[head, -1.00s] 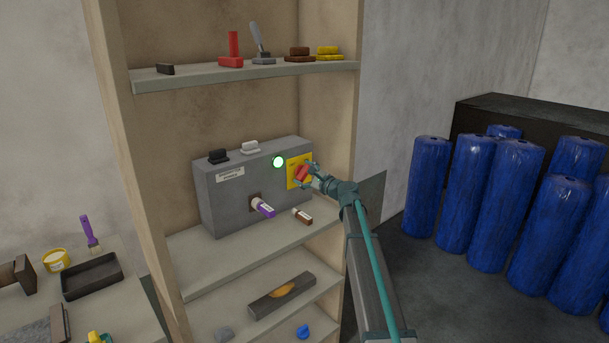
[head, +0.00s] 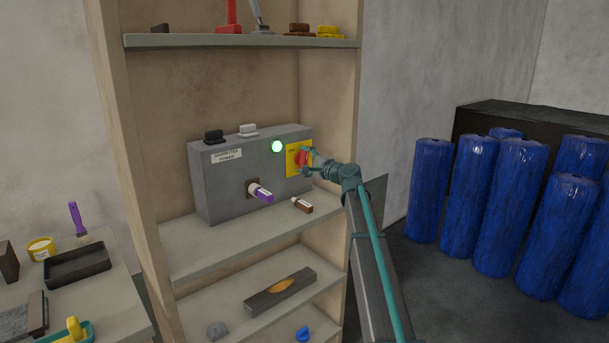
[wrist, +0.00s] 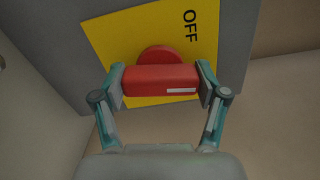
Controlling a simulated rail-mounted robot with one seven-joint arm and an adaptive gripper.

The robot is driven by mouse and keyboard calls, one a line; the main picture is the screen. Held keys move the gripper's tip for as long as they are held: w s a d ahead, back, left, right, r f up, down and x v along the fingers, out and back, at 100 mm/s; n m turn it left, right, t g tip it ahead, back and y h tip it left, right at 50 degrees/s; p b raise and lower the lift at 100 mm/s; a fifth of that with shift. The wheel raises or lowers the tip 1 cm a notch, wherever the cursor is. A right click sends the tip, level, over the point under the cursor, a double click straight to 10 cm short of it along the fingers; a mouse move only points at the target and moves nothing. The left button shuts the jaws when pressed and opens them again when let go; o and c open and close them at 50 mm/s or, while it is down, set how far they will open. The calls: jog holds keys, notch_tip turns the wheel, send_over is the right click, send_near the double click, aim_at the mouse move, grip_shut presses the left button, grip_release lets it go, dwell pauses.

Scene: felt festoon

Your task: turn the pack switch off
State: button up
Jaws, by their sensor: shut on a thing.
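The pack switch is a red rotary knob (head: 302,159) on a yellow plate (head: 290,167) at the right of the grey box's front. In the wrist view the red knob (wrist: 160,80) lies nearly level across the picture, with a white mark near its right end. Black letters OFF stand sideways on the plate (wrist: 125,42), above and right of the knob. My gripper (wrist: 161,85) is shut on the knob, a finger on each end; my gripper (head: 306,158) partly covers it in the head view. The round lamp (head: 277,146) glows green.
The grey box (head: 225,185) stands on a shelf (head: 235,244). A purple-and-white piece (head: 261,193) sticks out of its front. A brown-and-white piece (head: 302,205) lies right of it. Another shelf (head: 200,41) hangs above. Blue rolls (head: 510,205) stand at the right.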

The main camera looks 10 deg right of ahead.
jog(key=n+b, duration=0.2)
jog(key=b, duration=0.1)
jog(key=n+b, duration=0.2)
jog(key=b, duration=0.1)
jog(key=n+b, duration=0.2)
jog(key=b, duration=0.1)
jog(key=shift+f, duration=0.35)
jog(key=n+b, duration=0.4)
jog(key=b, duration=0.1)
jog(key=shift+r+n, duration=0.25)
jog(key=shift+n, duration=0.05)
jog(key=shift+r+n, duration=0.1)
jog(key=shift+n, duration=0.2)
jog(key=o, duration=1.2)
jog(key=shift+c, duration=0.2)
jog(key=v, duration=1.2)
